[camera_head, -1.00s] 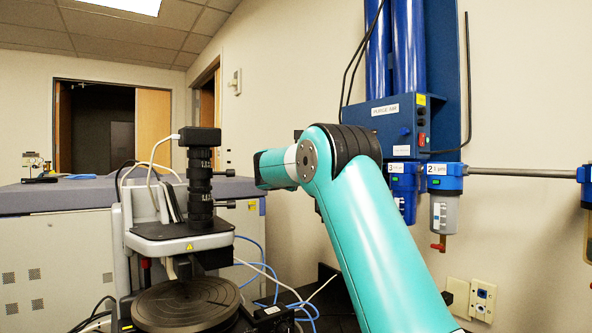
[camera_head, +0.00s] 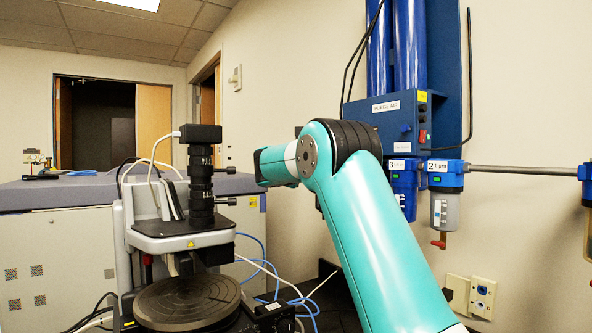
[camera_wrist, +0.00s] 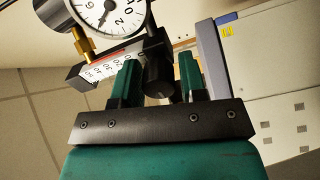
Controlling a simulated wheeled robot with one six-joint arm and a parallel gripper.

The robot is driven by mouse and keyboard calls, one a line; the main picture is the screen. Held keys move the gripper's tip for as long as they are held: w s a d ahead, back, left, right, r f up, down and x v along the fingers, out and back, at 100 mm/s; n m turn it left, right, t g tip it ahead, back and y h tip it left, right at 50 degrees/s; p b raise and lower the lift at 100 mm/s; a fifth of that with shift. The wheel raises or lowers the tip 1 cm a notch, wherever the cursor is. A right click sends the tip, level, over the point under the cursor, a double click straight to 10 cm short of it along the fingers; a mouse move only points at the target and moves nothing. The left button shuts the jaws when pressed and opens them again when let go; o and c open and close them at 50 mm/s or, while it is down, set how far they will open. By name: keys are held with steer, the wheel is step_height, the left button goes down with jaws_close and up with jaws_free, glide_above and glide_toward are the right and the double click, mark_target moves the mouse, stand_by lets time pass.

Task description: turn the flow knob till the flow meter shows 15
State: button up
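The flow knob (camera_wrist: 158,88) is a dark round knob in the wrist view, lying between my two green fingers. My gripper (camera_wrist: 159,64) is open around it, with a narrow gap at the right finger; contact at the left finger is not clear. The flow meter (camera_wrist: 97,72) is a dark block to the left of the knob, with a white numbered scale and a red strip. Its reading is too small and tilted to tell, and my left finger covers part of it. In the head view my gripper, the knob and the meter are not visible.
A round pressure gauge (camera_wrist: 108,14) and a brass fitting (camera_wrist: 82,42) sit close to the left finger. In the head view, a profiler (camera_head: 180,236) with a round stage (camera_head: 188,302) stands left of my arm, and blue filter units (camera_head: 404,178) hang on the right wall.

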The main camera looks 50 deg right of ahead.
steer(key=shift+a, duration=0.1)
steer(key=shift+s+a+f+b, duration=0.1)
steer(key=shift+s+a+b, duration=0.15)
steer(key=shift+a+b, duration=0.1)
steer(key=b+v, duration=0.7)
steer(key=v, duration=0.9)
steer(key=shift+a, duration=0.25)
steer(key=shift+s, duration=0.1)
